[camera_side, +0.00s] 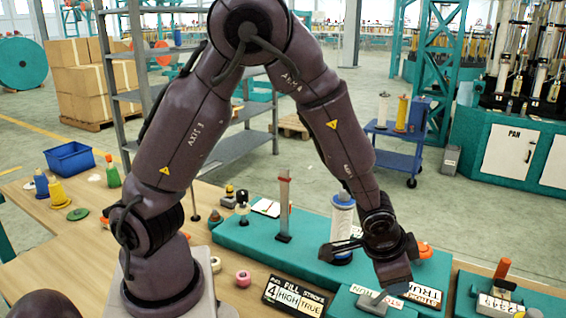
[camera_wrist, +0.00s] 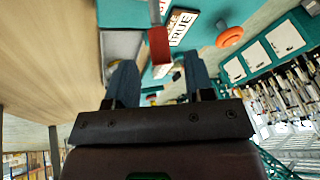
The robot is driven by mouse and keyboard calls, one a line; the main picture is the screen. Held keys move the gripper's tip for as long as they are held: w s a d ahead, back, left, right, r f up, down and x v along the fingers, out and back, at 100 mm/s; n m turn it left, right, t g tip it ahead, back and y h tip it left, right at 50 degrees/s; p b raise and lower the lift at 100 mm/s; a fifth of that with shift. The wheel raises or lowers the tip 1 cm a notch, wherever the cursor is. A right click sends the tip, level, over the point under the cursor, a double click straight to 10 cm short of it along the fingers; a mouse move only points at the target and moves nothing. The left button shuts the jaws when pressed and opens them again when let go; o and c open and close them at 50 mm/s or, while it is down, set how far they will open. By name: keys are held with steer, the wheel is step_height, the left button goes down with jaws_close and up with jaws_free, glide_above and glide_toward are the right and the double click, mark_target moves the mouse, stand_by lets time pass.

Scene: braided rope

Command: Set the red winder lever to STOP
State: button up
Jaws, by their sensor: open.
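My gripper (camera_side: 395,283) is low over the teal bench at the right in the side view. In the wrist view its two blue-grey fingers (camera_wrist: 160,82) are apart with no object clearly held between them. A red block on a grey rod, seemingly the lever grip (camera_wrist: 159,45), shows just beyond the gap between the fingers. Whether it touches them I cannot tell.
An orange knob (camera_side: 424,250) stands behind my gripper. A red-topped metal post (camera_side: 284,205) and a white spool (camera_side: 342,225) stand on the teal bench to the left. Another orange-handled lever (camera_side: 502,268) is at the right. A lettered sign (camera_side: 294,297) stands in front.

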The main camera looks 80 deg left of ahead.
steer(key=s+d+r+g+h, duration=0.2)
steer(key=s+r+g, duration=0.1)
steer(key=s+r, duration=0.8)
steer(key=s+a+r+n+t, duration=0.3)
steer(key=s+a+r, duration=0.3)
steer(key=s+r, duration=0.2)
steer(key=shift+a+r+t+y, duration=0.3)
steer(key=shift+a+r, duration=0.1)
steer(key=shift+r, duration=0.7)
steer(key=shift+c, duration=0.2)
